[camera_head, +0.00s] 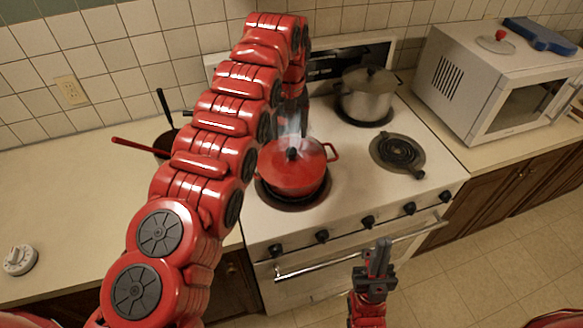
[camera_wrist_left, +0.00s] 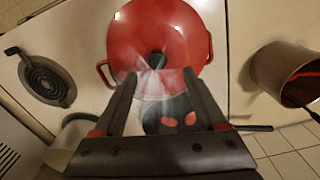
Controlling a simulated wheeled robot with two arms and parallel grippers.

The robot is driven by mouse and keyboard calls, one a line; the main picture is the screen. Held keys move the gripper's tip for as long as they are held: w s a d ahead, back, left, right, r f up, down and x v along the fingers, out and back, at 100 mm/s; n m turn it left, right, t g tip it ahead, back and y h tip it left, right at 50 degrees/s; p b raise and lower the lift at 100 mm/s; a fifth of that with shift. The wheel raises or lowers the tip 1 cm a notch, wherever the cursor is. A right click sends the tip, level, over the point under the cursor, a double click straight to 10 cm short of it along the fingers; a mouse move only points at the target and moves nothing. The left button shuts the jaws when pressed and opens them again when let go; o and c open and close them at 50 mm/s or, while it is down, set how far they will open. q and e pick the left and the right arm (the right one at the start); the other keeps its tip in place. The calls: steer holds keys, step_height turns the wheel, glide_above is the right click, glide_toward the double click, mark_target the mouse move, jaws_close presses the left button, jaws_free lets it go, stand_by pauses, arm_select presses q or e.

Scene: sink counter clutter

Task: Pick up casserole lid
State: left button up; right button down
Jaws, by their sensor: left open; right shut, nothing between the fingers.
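The red casserole (camera_head: 300,185) sits on the front left burner. Its red casserole lid (camera_head: 313,154) has a black knob (camera_head: 292,154) on top. My left gripper (camera_head: 291,122) is open above the lid, partly hidden by my arm. In the left wrist view its two fingertips (camera_wrist_left: 159,78) point at the black knob (camera_wrist_left: 156,60), which shows between and just beyond them, with the lid (camera_wrist_left: 160,22) behind. I cannot tell whether they touch the knob. Pale steam blurs this area. My right gripper (camera_head: 378,252) is shut and empty in front of the oven door.
A silver lidded pot (camera_head: 366,97) stands on the back right burner. The front right burner (camera_head: 397,153) is bare. A saucepan (camera_wrist_left: 285,70) stands left of the stove. A white microwave (camera_head: 490,80) is at right, a white timer (camera_head: 19,260) at far left.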

mark_target(291, 150)
arm_select(q)
steer(key=shift+f, duration=0.4)
steer(key=shift+f+p, duration=0.2)
steer(key=shift+p, duration=0.15)
steer(key=f+p, duration=0.3)
steer(key=f, duration=0.1)
steer(key=shift+d+f, duration=0.2)
steer(key=shift+w+f, duration=0.1)
steer(key=shift+f, duration=0.15)
jaws_close()
stand_by(0.5)
